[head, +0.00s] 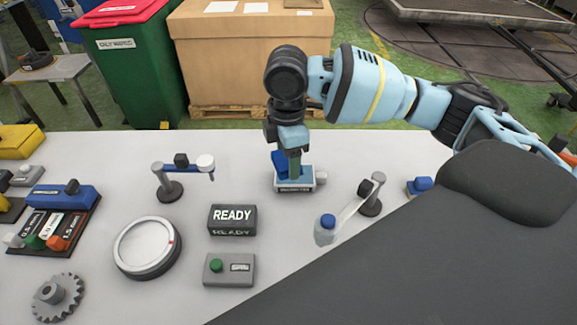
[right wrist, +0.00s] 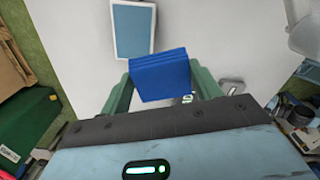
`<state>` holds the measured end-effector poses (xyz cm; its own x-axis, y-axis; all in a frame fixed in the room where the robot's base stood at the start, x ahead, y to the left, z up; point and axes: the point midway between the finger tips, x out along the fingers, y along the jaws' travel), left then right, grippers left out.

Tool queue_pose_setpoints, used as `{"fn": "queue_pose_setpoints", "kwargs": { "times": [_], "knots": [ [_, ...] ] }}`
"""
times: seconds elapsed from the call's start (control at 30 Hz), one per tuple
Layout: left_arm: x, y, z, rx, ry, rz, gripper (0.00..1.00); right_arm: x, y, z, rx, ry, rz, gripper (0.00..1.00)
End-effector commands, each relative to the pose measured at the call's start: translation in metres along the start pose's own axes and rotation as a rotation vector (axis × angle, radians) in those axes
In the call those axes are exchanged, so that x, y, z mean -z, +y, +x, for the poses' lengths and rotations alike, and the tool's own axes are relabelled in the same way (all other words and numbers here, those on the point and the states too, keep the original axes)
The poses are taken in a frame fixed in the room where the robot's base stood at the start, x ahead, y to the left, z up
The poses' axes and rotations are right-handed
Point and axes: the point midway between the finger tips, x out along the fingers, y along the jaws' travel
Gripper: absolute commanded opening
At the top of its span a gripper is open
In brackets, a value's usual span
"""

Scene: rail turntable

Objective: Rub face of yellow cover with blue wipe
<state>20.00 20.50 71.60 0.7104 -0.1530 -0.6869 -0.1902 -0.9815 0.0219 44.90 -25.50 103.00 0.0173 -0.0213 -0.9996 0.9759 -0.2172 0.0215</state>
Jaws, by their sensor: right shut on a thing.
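My right gripper (head: 294,178) points down over a small labelled tray (head: 296,188) near the middle of the table. It is shut on the blue wipe (right wrist: 160,76), a folded blue block that shows between the green fingers in the right wrist view. In the head view a blue edge of the wipe (head: 278,160) shows beside the fingers. The tray's pale blue inside with a white rim (right wrist: 133,32) shows beyond the wipe, which appears apart from it. A yellow cover-like piece (head: 18,141) lies at the table's left edge, partly cut off. My left gripper is out of view.
A stand with a blue arm (head: 170,180), a READY display (head: 232,219), a round dial (head: 147,248), a green-button box (head: 229,269) and a gear (head: 57,297) stand left of the gripper.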

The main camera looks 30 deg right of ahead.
Motion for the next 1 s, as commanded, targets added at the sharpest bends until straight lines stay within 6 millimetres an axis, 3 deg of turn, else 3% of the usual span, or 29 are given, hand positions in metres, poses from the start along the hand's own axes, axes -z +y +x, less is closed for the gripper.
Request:
{"fn": "queue_pose_setpoints", "kwargs": {
  "times": [0.9, 0.97, 1.0],
  "knots": [
    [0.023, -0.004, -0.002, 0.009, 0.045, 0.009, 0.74, -0.034, 0.049, -0.042, 0.007, 0.026, -1.193, 0.44],
    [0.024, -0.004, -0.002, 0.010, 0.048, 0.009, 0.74, -0.036, 0.050, -0.043, 0.007, 0.029, -1.249, 0.44],
    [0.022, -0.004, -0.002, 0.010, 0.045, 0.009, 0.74, -0.036, 0.048, -0.025, 0.015, 0.030, -1.244, 0.44]
  ]
}}
